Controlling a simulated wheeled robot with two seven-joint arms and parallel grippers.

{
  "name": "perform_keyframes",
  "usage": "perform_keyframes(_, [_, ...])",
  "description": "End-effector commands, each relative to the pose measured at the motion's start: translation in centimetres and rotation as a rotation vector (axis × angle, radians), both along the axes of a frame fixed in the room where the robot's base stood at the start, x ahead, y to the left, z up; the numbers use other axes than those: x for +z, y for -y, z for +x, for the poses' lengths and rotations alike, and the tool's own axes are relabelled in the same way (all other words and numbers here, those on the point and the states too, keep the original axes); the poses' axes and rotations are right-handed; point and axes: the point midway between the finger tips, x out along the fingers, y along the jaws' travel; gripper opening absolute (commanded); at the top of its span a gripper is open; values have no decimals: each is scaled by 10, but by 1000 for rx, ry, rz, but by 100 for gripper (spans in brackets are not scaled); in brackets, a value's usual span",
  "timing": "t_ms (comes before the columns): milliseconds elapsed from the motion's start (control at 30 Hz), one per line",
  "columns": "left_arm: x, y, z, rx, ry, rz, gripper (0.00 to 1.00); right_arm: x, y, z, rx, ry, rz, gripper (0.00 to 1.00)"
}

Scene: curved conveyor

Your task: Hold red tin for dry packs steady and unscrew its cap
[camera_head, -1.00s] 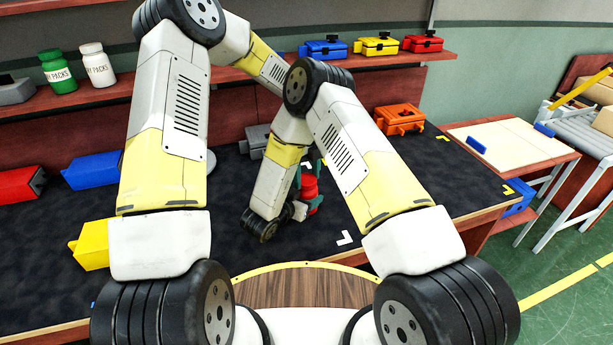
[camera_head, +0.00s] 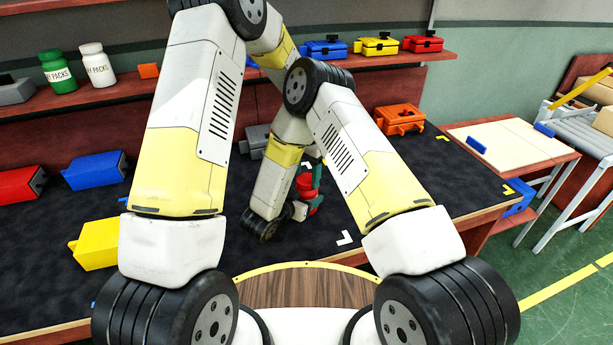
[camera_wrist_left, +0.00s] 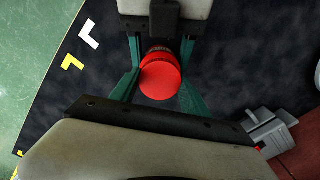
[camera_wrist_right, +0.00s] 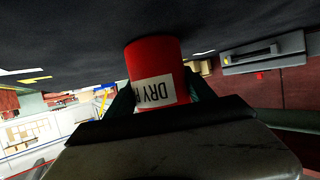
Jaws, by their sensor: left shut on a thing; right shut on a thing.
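The red tin (camera_head: 306,197) stands upright on the dark bench top, partly hidden behind my arm in the head view. In the right wrist view the tin (camera_wrist_right: 157,65) shows an upside-down white label reading "DRY". My right gripper (camera_wrist_right: 160,92) is shut around the tin's body, a finger on each side. In the left wrist view the round red cap (camera_wrist_left: 161,78) is seen from above. My left gripper (camera_wrist_left: 161,73) points down at the cap and is shut on it, with green fingers either side. I cannot tell whether the cap is loose.
Yellow (camera_head: 97,244), blue (camera_head: 95,171) and red (camera_head: 20,184) boxes lie on the bench's left. An orange case (camera_head: 400,119) and a grey case (camera_head: 257,138) stand farther back. Green (camera_head: 58,72) and white (camera_head: 97,66) jars stand on the shelf. Bench front right is clear.

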Motion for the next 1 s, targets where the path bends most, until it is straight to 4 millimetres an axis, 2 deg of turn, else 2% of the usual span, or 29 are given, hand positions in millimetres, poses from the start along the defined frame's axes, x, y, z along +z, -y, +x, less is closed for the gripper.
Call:
perform_keyframes(233, [0,0,0,5,2,-1,5,0,0,0,0,0,0,0])
perform_keyframes(267, [0,0,0,4,2,-1,56,0,0,0,0,0,0,0])
perform_keyframes(367, [0,0,0,3,1,-1,75,0,0,0,0,0,0,0])
perform_keyframes(733, [3,0,1,2,2,-1,76,0,0,0,0,0,0,0])
perform_keyframes(1000, [35,0,1,2,4,-2,76,0,0,0,0,0,0,0])
